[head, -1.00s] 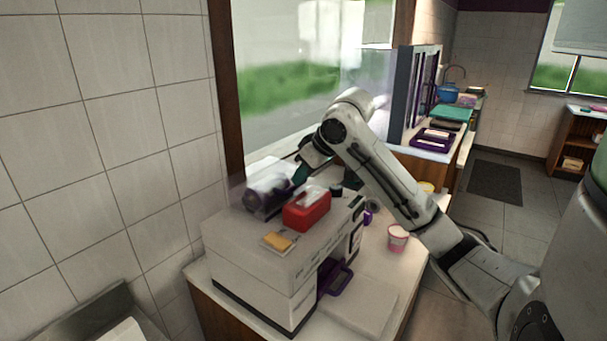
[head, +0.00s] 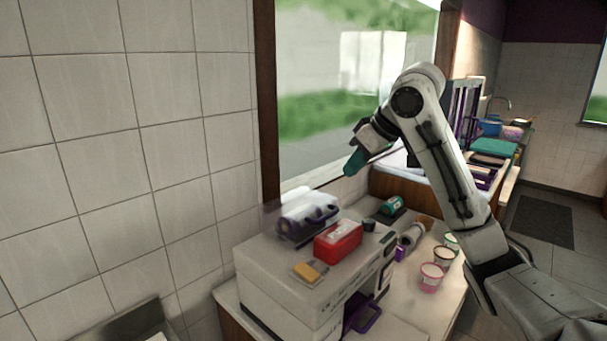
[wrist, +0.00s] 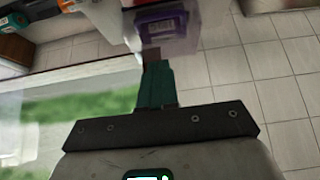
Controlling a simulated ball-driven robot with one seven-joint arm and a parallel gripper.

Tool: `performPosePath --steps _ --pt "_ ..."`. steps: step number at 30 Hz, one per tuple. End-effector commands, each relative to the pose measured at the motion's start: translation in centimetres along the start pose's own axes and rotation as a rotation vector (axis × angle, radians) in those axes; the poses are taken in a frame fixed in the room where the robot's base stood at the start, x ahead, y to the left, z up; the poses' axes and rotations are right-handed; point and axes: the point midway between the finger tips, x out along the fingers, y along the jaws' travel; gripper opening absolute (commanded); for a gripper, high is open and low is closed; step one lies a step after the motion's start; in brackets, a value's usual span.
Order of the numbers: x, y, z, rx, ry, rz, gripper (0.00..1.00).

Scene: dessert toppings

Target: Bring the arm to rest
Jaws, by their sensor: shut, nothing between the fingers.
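My gripper (head: 354,163) is raised above the counter, up and to the right of the white machine, in front of the window. Its teal fingers are shut with nothing between them. In the wrist view the shut fingers (wrist: 155,85) point toward a purple-and-clear container (wrist: 162,32). My arm bends at the elbow in the head view and comes down to the lower right.
A white machine (head: 262,268) stands on the counter. On it are a purple-and-clear dispenser (head: 308,215), a red box (head: 338,241) and a yellow sponge (head: 309,271). Several cups, one of them pink (head: 431,278), stand to the right. A teal item (head: 391,206) lies behind. Air above is clear.

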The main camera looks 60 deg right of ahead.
Motion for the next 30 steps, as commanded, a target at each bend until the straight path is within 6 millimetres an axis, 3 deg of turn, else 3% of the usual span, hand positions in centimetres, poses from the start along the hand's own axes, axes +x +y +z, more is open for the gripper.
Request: performPosePath --steps 7,11,16,20,26,30 --pt "0.1 -0.2 -0.1 -0.001 0.003 -0.004 0.0" --pt "2.1 -2.2 -0.8 -0.008 0.035 -0.047 0.0" --pt "8.0 -8.8 -1.7 -0.003 0.116 -0.166 0.0" --pt "12.7 -14.8 -1.0 0.019 0.155 -0.249 0.0" --pt "19.0 -23.6 3.3 0.053 0.142 -0.327 0.0" --pt "22.3 -29.0 8.5 0.057 0.092 -0.341 0.0"
